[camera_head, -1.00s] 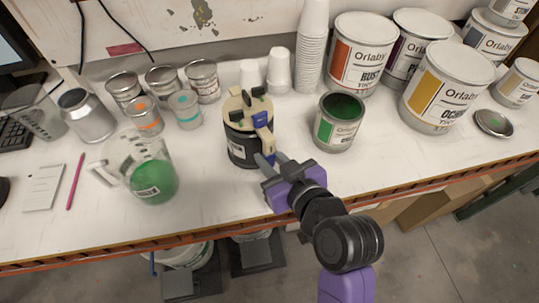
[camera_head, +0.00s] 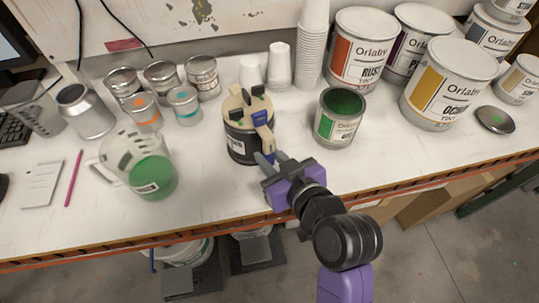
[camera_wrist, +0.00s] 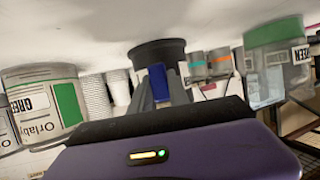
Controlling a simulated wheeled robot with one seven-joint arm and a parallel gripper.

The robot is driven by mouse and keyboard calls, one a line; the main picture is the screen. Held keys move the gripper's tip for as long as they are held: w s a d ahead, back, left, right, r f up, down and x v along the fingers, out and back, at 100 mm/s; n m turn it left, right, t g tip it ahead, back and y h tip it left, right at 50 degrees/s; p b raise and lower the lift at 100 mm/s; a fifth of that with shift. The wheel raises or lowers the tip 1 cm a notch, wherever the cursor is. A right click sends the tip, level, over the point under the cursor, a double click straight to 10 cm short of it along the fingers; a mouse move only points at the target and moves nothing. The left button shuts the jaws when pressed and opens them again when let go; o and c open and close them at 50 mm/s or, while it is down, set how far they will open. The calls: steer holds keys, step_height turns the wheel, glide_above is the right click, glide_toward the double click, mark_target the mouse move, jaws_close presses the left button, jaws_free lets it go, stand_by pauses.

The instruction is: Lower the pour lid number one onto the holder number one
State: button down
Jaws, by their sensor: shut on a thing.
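The beige pour lid (camera_head: 238,103) with black clips and a blue part is over the mouth of a dark holder (camera_head: 241,146) with a white label, on the bench. Whether the lid touches the rim or hovers just above it I cannot tell. My gripper (camera_head: 267,154) reaches in from the front right and is shut on the lid's front part. In the wrist view, which looks upside down, the lid's blue part (camera_wrist: 157,82) sits between my gripper's fingers (camera_wrist: 160,92), with the dark holder (camera_wrist: 158,50) behind it.
An open can of green paint (camera_head: 338,117) stands close right of the holder. A clear jug with green contents (camera_head: 153,177) stands to the left. Small tins (camera_head: 142,111) and white cups (camera_head: 279,66) are behind. The bench front edge (camera_head: 330,190) runs under my arm.

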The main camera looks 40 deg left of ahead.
steer(key=shift+f+b, duration=0.35)
steer(key=shift+f, duration=0.15)
stand_by(0.3)
steer(key=c, duration=1.2)
jaws_free()
steer(key=shift+o, duration=0.2)
steer(key=b+v, duration=0.1)
steer(key=v, duration=0.6)
steer(key=shift+d+r, duration=0.1)
steer(key=shift+d, duration=0.2)
steer(key=shift+s+r, duration=0.1)
